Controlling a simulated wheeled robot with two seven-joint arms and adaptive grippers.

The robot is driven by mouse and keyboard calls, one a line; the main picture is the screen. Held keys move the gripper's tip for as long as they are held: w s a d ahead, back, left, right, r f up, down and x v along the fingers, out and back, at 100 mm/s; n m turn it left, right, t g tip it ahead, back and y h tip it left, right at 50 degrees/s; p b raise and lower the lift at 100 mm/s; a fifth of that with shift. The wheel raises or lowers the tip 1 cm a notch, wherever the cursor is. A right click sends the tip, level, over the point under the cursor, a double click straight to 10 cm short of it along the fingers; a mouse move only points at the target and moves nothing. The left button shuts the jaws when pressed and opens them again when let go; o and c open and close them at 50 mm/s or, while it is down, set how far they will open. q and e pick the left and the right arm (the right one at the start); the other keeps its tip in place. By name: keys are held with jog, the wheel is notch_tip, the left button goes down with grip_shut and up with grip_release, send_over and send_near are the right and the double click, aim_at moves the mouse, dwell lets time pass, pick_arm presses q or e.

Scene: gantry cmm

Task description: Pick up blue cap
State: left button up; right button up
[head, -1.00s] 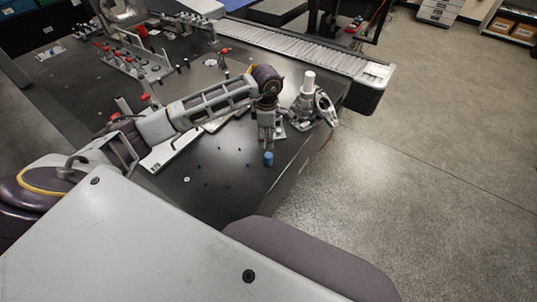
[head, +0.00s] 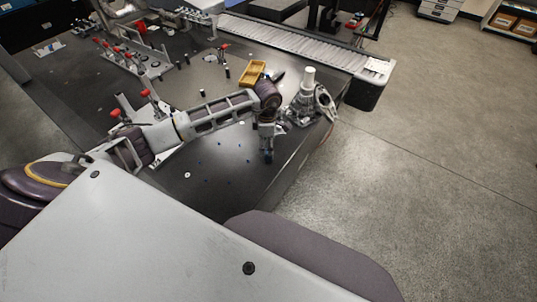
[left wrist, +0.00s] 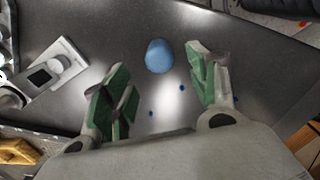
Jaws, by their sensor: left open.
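The blue cap (left wrist: 159,56) stands on the dark table (left wrist: 290,60), and shows in the left wrist view just beyond and between the open green-padded fingers of my left gripper (left wrist: 160,85). In the head view the cap (head: 268,156) is a small blue spot at the fingertips of my left gripper (head: 267,150), near the table's right edge. The fingers are apart and nothing is between their pads that I can see clearly. My right gripper is not in view.
A metal fixture with a white cylinder (head: 308,78) stands close behind the gripper. A yellow tray (head: 252,72) lies behind the arm. Red-handled clamps (head: 150,94) stand left. A roller conveyor (head: 290,42) runs along the back. Small blue dots mark the table front.

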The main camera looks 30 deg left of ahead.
pick_arm(q)
jog(key=shift+f, duration=0.9)
jog(key=shift+f, duration=0.15)
jog(key=shift+d+f, duration=0.2)
jog(key=shift+f, duration=2.25)
jog(key=c, duration=0.8)
